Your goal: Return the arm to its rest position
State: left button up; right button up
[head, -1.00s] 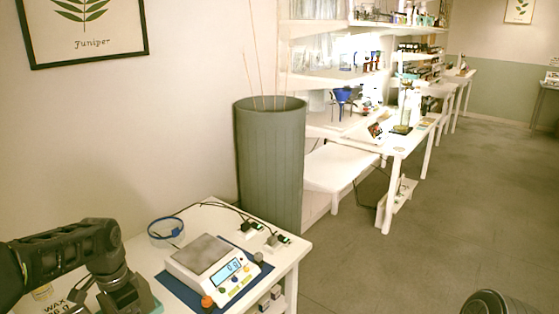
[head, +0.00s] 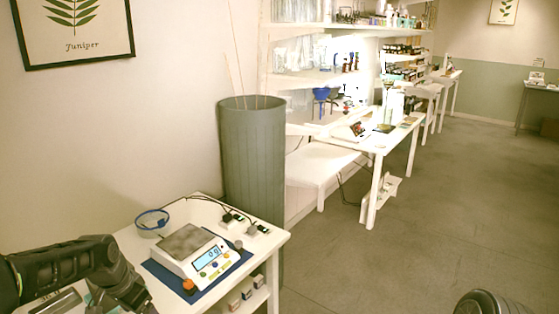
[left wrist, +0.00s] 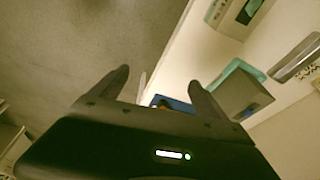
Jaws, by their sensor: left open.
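My left arm comes in at the lower left of the head view and hangs low over the white table (head: 262,243). Its gripper end is near the bottom edge there, and its fingers are hard to make out. In the left wrist view the left gripper (left wrist: 158,80) is open, its two fingers wide apart with nothing held between them. My right gripper is in neither view.
A scale (head: 180,241) with a lit display sits on a blue mat on the table, a blue ring (head: 152,222) behind it. A tall grey-green bin (head: 252,160) stands beyond. A grey box (left wrist: 240,90) lies near the left gripper.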

pick_arm(q)
jog(key=s+d+f+n+t+h, duration=0.1)
jog(key=s+d+f+n+h, duration=0.15)
jog(key=d+f, duration=0.7)
jog(key=s+d+f+n+t+h, duration=0.1)
jog(key=s+d+f+n, duration=0.3)
jog(key=d+f, duration=0.6)
jog(key=s+d+f+g, duration=0.2)
jog(key=s+d+f, duration=0.2)
jog(key=s, duration=0.6)
jog(key=s+d+f+g, duration=0.2)
jog(key=s+d+f, duration=0.2)
jog(key=s, duration=0.5)
jog(key=shift+s+f, duration=0.35)
jog(key=shift+f, duration=0.35)
